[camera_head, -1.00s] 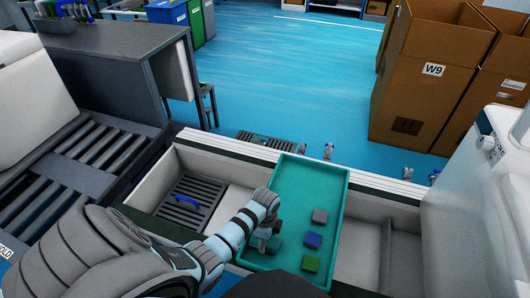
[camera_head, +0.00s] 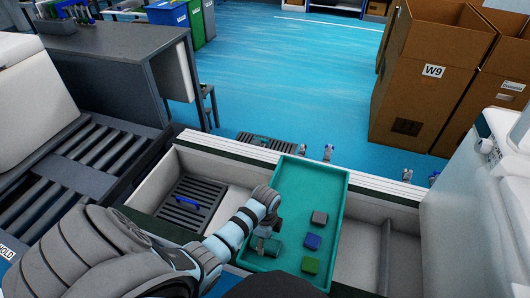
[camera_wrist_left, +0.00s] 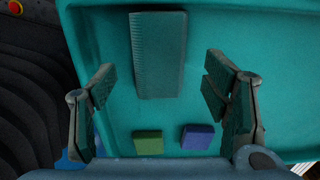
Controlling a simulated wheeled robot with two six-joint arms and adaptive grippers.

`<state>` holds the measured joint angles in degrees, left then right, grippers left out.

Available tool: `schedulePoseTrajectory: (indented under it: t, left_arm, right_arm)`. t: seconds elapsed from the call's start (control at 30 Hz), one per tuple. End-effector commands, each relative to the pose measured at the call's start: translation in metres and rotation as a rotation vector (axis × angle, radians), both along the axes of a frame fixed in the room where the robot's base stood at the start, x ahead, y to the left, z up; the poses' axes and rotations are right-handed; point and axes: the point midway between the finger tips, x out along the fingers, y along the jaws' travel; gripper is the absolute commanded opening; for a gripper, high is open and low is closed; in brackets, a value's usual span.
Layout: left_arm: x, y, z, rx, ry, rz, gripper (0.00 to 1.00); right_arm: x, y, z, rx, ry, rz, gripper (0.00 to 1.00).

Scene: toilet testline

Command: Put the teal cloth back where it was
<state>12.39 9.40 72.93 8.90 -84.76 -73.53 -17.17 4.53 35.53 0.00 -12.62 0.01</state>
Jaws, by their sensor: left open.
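The teal tray (camera_head: 318,185) stands across the white bins in the head view. The teal cloth (camera_head: 275,249) lies in the tray's near left part, partly hidden by my left gripper (camera_head: 265,236). In the left wrist view the cloth (camera_wrist_left: 160,55) is a flat oblong with a ridged edge. It lies on the tray floor (camera_wrist_left: 110,60), ahead of and between the spread fingers of my left gripper (camera_wrist_left: 160,78). The fingers are open and apart from the cloth. My right gripper is out of view.
A grey block (camera_head: 320,218), a blue block (camera_head: 312,241) and a green block (camera_head: 310,265) lie along the tray's right side. A dark slatted grate with a blue handle (camera_head: 187,201) sits in the left bin. The tray's far half is clear.

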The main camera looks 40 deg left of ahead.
Motion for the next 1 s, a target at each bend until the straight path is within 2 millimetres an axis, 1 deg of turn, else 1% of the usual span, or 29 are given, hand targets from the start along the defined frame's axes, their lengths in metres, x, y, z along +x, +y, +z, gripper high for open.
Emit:
schedulePoseTrajectory:
  t: [0.03, 0.1, 0.2, 0.33, 0.47, 0.9, 0.97, 1.0]
  left_arm:
    - [0.0, 0.0, 0.021, 0.001, -0.003, 0.0, 0.69]
    - [0.0, 0.0, 0.043, 0.0, -0.003, -0.001, 0.69]
    - [0.0, 0.0, 0.07, 0.0, -0.003, -0.001, 0.69]
    - [0.0, 0.0, 0.091, 0.0, -0.002, 0.0, 0.69]
    - [-0.001, 0.0, 0.097, 0.0, 0.0, 0.0, 0.69]
    - [-0.001, -0.001, 0.096, 0.0, 0.0, 0.0, 0.69]
    - [-0.002, -0.001, 0.096, 0.001, -0.002, 0.008, 0.69]
    - [-0.007, -0.002, 0.095, 0.003, -0.006, 0.03, 0.69]
  right_arm:
    - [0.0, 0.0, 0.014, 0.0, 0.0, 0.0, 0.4]
    - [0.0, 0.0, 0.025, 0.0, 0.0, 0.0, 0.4]
    - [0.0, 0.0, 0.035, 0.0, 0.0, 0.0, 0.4]
    - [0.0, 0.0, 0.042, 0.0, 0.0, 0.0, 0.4]
    - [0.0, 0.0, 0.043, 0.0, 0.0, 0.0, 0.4]
    - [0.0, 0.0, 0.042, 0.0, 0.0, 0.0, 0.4]
    - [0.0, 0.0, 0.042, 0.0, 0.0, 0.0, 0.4]
    - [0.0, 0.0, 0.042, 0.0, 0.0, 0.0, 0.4]
